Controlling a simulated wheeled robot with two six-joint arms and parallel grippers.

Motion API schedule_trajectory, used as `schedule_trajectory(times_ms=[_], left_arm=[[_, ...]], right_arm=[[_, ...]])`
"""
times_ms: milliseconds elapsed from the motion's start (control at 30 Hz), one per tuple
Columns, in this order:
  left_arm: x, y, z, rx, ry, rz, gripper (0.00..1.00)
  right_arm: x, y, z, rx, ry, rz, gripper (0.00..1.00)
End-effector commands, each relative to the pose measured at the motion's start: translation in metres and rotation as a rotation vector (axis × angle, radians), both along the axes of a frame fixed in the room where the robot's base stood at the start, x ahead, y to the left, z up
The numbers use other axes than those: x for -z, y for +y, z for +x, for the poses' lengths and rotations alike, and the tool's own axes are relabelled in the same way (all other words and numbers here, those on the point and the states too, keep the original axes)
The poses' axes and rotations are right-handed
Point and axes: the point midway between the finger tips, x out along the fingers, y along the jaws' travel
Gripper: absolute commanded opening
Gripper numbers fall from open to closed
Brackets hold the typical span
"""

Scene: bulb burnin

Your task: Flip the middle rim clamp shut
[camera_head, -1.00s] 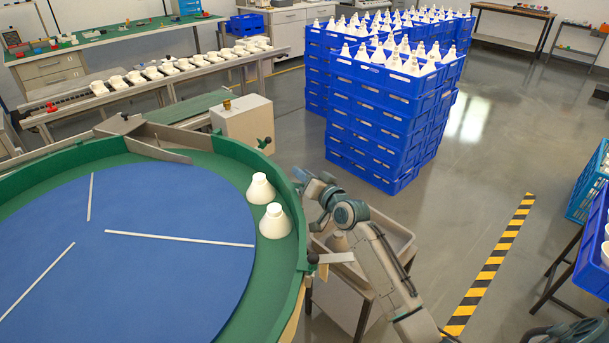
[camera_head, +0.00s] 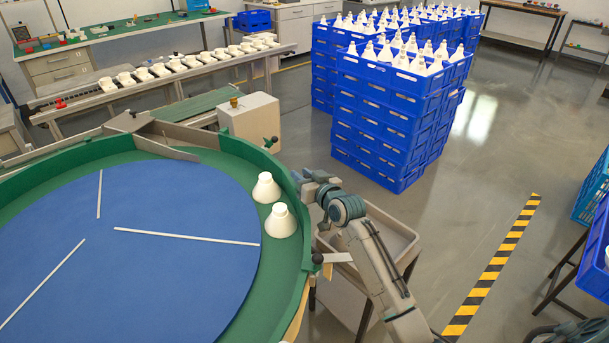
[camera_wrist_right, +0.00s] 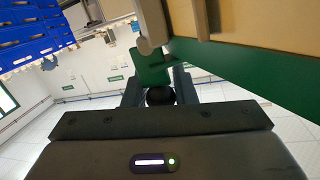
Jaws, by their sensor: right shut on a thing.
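The round table has a green rim (camera_head: 226,147) around a blue disc (camera_head: 180,222). A rim clamp with a black knob (camera_head: 317,258) stands on the rim's near right side, and another black knob (camera_head: 270,142) is farther back. My right gripper (camera_head: 303,178) is at the rim's outer right edge between these two. In the right wrist view its two fingers are shut on a black ball knob (camera_wrist_right: 160,96), in front of a green part (camera_wrist_right: 150,70). The held clamp is mostly hidden in the head view, so I cannot tell its angle. My left gripper is not in view.
Two white cones (camera_head: 281,221) stand in the green channel near my right gripper. A grey tray cart (camera_head: 402,243) is under my right arm. Stacked blue crates (camera_head: 380,118) stand behind.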

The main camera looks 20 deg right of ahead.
Motion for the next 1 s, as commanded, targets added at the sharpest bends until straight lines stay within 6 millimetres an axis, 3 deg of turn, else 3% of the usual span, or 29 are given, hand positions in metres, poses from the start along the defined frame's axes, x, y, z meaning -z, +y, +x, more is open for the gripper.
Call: schedule_trajectory(times_ms=[300, 333, 433, 767, 1000], left_arm=[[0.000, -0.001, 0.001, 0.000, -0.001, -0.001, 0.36], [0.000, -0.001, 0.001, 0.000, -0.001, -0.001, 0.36], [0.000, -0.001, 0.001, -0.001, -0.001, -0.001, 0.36], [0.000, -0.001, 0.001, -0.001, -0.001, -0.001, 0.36], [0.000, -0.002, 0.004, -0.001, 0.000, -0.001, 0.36]], right_arm=[[0.002, 0.001, 0.000, -0.002, 0.004, 0.001, 0.02], [0.002, 0.001, 0.000, -0.002, 0.004, 0.001, 0.26], [0.002, 0.001, 0.000, -0.002, 0.004, 0.001, 0.44], [0.001, 0.000, -0.003, 0.000, 0.002, -0.001, 0.44], [-0.003, -0.006, -0.039, -0.001, 0.002, -0.005, 0.44]])
